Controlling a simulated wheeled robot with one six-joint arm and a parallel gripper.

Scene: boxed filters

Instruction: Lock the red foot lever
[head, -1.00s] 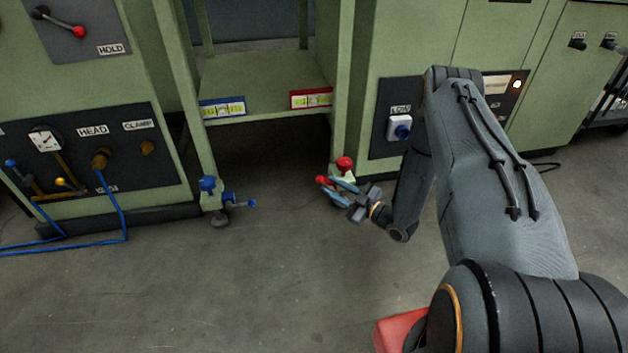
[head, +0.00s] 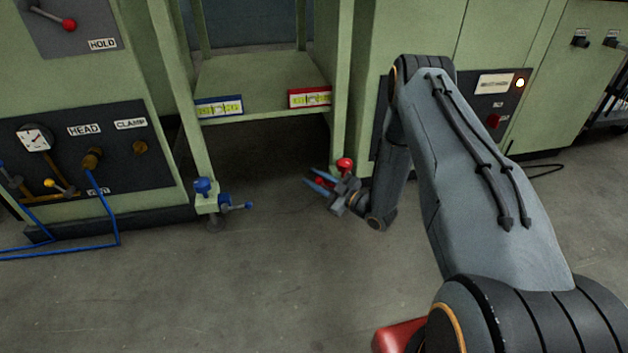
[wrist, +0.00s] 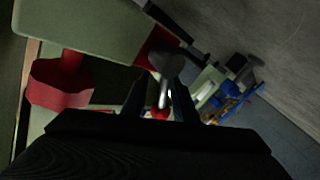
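The red foot lever (head: 320,184) is at the foot of the frame's right leg, low near the floor, below a red knob (head: 345,164). My gripper (head: 313,177) is beside that foot with its fingers apart and pointing left. Red of the lever shows between the fingers. In the wrist view, the lever's red ball end (wrist: 161,113) lies between my gripper's fingers (wrist: 165,95); I cannot tell whether they touch it. The red knob (wrist: 60,85) is large at left there. The lever's inner part is partly hidden by my gripper.
A blue foot lever (head: 236,206) with a blue knob (head: 204,187) is on the left leg. A shelf with a blue label (head: 219,107) and a red label (head: 310,97) spans the legs. A blue hose (head: 108,215) lies at left.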

